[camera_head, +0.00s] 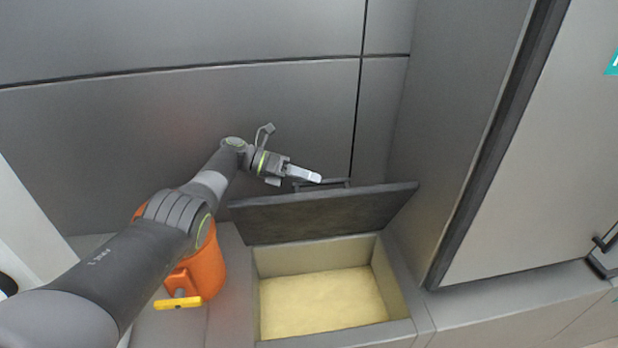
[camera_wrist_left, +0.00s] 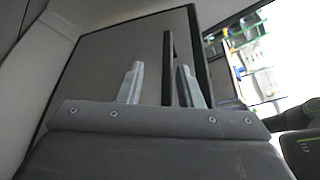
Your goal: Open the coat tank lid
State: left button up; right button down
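The coat tank (camera_head: 404,331) is a grey box sunk in the bench, with pale yellow content showing inside. Its dark lid (camera_head: 325,213) stands raised and tilted at the tank's back edge. The lid's handle (camera_head: 338,183) shows just above the lid's upper edge, on its far side. My left gripper (camera_head: 318,178) is at that handle, behind the lid's top edge. In the left wrist view the two fingers (camera_wrist_left: 160,75) are apart, with a dark bar (camera_wrist_left: 168,65), apparently the handle, between them and nearer the right finger. My right gripper is out of view.
An orange bucket (camera_head: 205,268) with a yellow-handled tool (camera_head: 178,302) stands left of the tank, close under my left arm. A grey wall (camera_head: 200,110) rises behind, and a tall grey cabinet (camera_head: 540,150) stands at the right. The space above the tank opening is clear.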

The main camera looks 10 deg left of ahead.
pick_arm(q)
jog(key=b+v, duration=0.3)
jog(key=v, duration=0.8)
jog(key=shift+a, duration=0.35)
